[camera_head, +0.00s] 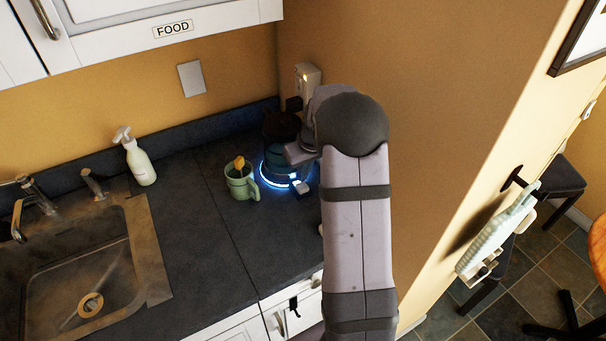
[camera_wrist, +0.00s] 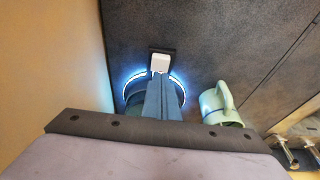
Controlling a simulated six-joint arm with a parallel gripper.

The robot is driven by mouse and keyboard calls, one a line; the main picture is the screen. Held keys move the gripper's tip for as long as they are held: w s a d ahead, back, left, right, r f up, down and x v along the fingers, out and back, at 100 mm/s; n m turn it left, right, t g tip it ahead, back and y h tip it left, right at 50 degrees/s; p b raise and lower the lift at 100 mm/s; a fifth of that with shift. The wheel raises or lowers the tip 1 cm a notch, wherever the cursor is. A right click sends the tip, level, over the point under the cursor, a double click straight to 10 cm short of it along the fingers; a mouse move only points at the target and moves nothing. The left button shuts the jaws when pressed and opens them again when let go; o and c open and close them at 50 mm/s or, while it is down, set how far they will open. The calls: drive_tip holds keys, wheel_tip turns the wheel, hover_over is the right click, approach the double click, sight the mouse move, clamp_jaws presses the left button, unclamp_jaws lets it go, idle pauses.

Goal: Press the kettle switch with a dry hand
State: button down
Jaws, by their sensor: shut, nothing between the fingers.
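The kettle (camera_head: 283,130) is dark with bluish glass and stands at the back right of the counter, partly hidden by my arm. A ring of blue light glows around its base. The kettle switch (camera_wrist: 160,63), a white paddle on a dark mount, sticks out from the base; it also shows in the head view (camera_head: 302,189). My gripper (camera_wrist: 158,76) is shut and empty. In the wrist view its fingertips overlap the switch's near edge; I cannot tell whether they touch it. A pale green towel (camera_head: 497,231) hangs by the wall edge at the right.
A green mug (camera_head: 240,183) with a yellow tag stands just left of the kettle; it also shows in the wrist view (camera_wrist: 221,105). A soap bottle (camera_head: 139,161) and the sink (camera_head: 88,285) are farther left. The wall (camera_head: 430,110) is close on the right.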

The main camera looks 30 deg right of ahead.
drive_tip(key=b+v, duration=0.3)
drive_tip(key=v, duration=0.7)
drive_tip(key=shift+w+r, duration=0.15)
drive_tip(key=shift+d, duration=0.1)
drive_tip(key=s+a+f+g, duration=0.1)
drive_tip(key=s+a+f, duration=0.4)
drive_tip(key=s+a, duration=0.4)
drive_tip(key=s+a+f+g, duration=0.2)
drive_tip(key=s+a+f, duration=0.4)
drive_tip(key=s+a, duration=0.4)
drive_tip(key=s, duration=0.5)
